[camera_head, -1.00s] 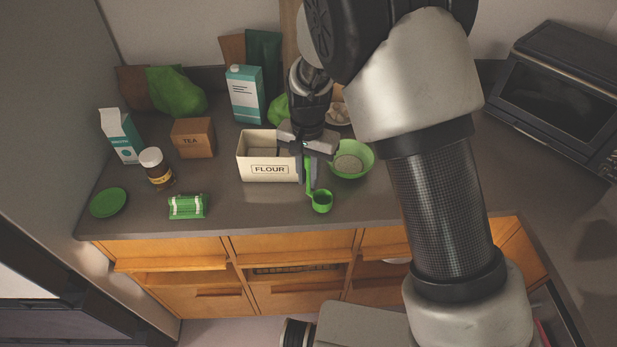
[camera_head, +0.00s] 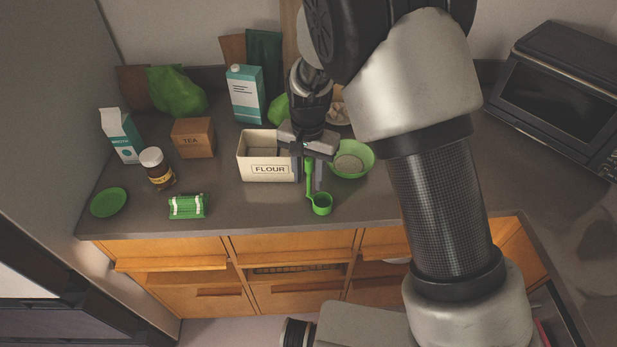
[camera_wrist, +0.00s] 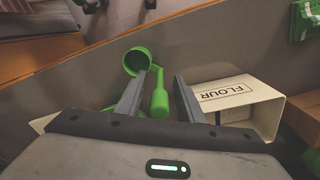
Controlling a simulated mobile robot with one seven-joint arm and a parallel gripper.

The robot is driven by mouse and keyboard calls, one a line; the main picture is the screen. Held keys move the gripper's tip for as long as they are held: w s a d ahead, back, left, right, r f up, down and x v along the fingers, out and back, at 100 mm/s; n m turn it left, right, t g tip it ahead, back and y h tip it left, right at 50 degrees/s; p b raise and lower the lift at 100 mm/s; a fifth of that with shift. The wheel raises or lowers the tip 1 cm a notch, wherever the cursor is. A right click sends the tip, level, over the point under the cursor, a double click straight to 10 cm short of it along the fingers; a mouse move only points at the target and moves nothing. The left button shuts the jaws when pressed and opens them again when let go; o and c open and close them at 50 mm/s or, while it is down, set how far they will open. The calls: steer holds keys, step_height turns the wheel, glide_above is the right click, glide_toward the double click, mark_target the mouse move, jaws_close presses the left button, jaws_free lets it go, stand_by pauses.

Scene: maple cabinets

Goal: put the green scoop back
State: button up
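The green scoop (camera_head: 321,203) is at the front of the counter, right of the cream flour box (camera_head: 268,170). Its cup is toward the counter edge and its handle runs up toward my gripper (camera_head: 308,180). In the wrist view my gripper (camera_wrist: 158,100) is open. The scoop handle (camera_wrist: 160,102) lies between the fingers, with gaps showing on both sides. The scoop cup (camera_wrist: 137,62) shows beyond the left finger. The flour box (camera_wrist: 238,100) is open-topped and close beside the right finger. Whether the scoop touches the counter is hard to tell.
A green bowl (camera_head: 367,160) with pale contents stands right of my gripper. A tea box (camera_head: 193,138), a jar (camera_head: 157,168), a green-and-white bundle (camera_head: 187,206) and a green lid or plate (camera_head: 109,202) stand left. A carton (camera_head: 245,95) is behind.

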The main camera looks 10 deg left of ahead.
step_height(320, 180, up, 11)
steer(key=shift+r, duration=0.15)
steer(key=s+d+r+t+y, duration=0.15)
steer(key=s+d+r, duration=0.35)
steer(key=d+r, duration=0.8)
steer(key=s+d+r+n+t+h, duration=0.1)
steer(key=s+d+t, duration=0.3)
steer(key=s+d, duration=0.8)
steer(key=shift+s+d+r+n, duration=0.25)
steer(key=shift+s+d+n, duration=0.15)
steer(key=shift+s+n, duration=0.35)
